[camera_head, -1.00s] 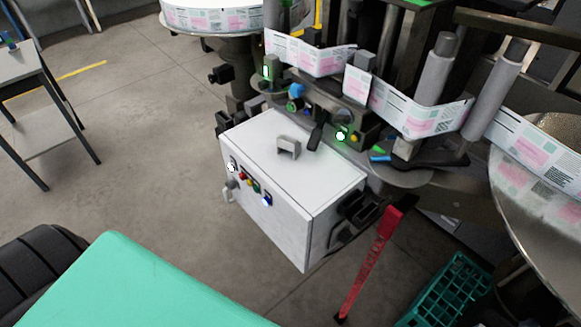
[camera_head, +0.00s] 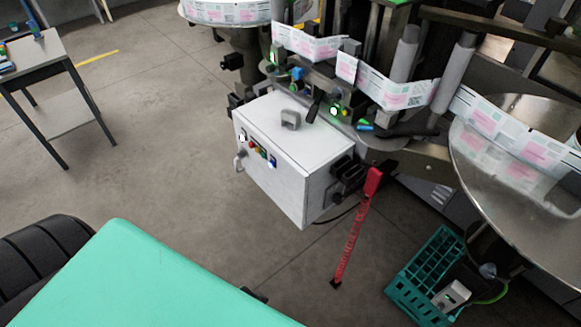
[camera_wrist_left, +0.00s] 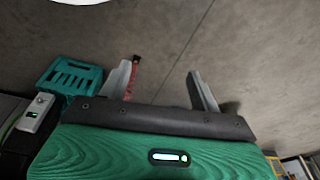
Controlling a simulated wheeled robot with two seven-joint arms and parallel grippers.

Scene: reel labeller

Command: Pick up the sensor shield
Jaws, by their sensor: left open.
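A small grey bracket-shaped piece (camera_head: 291,119), which looks like the sensor shield, stands on top of the white control box (camera_head: 280,130) in the head view. It is upright, and nothing touches it from above. My left gripper (camera_wrist_left: 162,86) shows in the left wrist view with its two fingers wide apart and nothing between them but floor beyond. The bracket cannot be made out in that wrist view. In the head view I cannot make out the left gripper's fingers. My right gripper is in neither view.
The labeller's label strip (camera_head: 400,93) runs behind the box. A teal crate (camera_head: 425,275) sits on the floor at lower right. A side table (camera_head: 35,60) stands at left. Floor left of the box is clear.

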